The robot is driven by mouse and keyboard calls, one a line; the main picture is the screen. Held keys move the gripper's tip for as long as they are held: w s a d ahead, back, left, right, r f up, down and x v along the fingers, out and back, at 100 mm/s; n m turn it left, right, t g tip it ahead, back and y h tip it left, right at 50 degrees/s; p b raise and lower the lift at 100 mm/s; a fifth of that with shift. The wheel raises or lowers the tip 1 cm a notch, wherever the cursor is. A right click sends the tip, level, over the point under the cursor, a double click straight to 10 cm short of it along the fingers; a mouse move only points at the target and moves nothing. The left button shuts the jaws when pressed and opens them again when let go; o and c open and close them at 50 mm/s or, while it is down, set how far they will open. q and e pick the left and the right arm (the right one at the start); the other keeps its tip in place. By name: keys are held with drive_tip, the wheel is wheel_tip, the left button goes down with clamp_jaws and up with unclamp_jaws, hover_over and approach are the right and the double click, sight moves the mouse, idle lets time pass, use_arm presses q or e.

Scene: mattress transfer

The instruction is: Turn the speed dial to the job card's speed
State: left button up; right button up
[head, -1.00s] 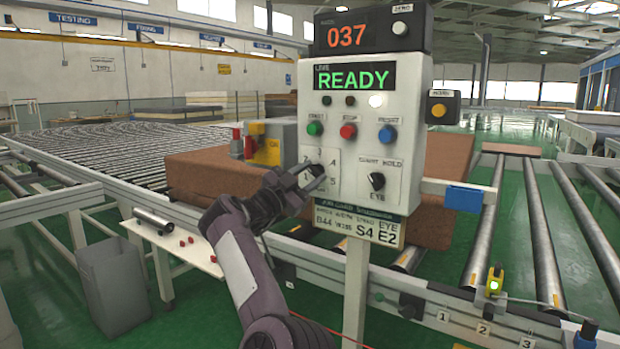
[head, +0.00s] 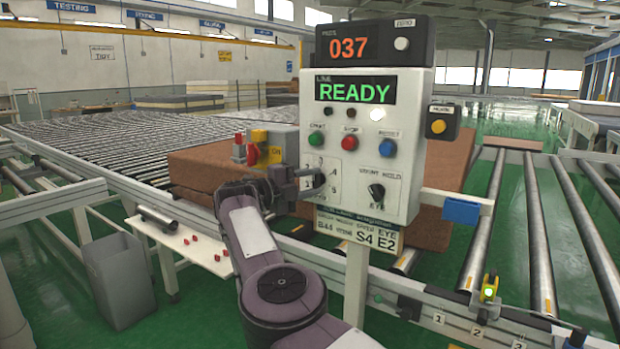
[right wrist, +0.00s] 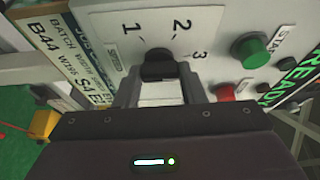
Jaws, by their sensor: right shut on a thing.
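The speed dial is a black knob (right wrist: 158,66) on the white control panel (head: 400,165), with numbers 1, 2 and 3 around it in the right wrist view. My right gripper (right wrist: 158,88) is shut on the knob, its grey fingers on either side. In the head view my right gripper (head: 312,182) covers the dial. Which number the dial points to cannot be told. The job card (head: 372,234) under the panel reads S4 and E2; it also shows in the right wrist view (right wrist: 72,58). My left gripper is out of view.
The panel's display (head: 355,88) reads READY, above green, red and blue buttons. A second black knob (head: 376,191) sits right of the dial. Brown mattresses (head: 200,172) lie on the rollers behind.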

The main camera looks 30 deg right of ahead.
drive_tip(key=shift+r+m, duration=0.15)
drive_tip(key=shift+m, duration=0.35)
drive_tip(key=shift+m+y, duration=0.7)
drive_tip(key=shift+m, duration=0.5)
drive_tip(key=shift+m+t+y, duration=0.3)
drive_tip(key=shift+m+y, duration=0.1)
drive_tip(key=shift+m, duration=1)
drive_tip(key=shift+m+t+y+b, duration=0.3)
drive_tip(key=shift+m+t+y, duration=0.1)
drive_tip(key=shift+m+y, duration=0.1)
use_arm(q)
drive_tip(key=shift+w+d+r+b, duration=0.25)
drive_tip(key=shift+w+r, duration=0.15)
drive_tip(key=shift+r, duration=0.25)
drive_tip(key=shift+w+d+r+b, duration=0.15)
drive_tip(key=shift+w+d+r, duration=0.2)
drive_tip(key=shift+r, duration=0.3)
use_arm(e)
drive_tip(key=shift+s+m+t+y, duration=0.1)
drive_tip(key=shift+m+t+y, duration=0.25)
drive_tip(key=shift+m, duration=0.45)
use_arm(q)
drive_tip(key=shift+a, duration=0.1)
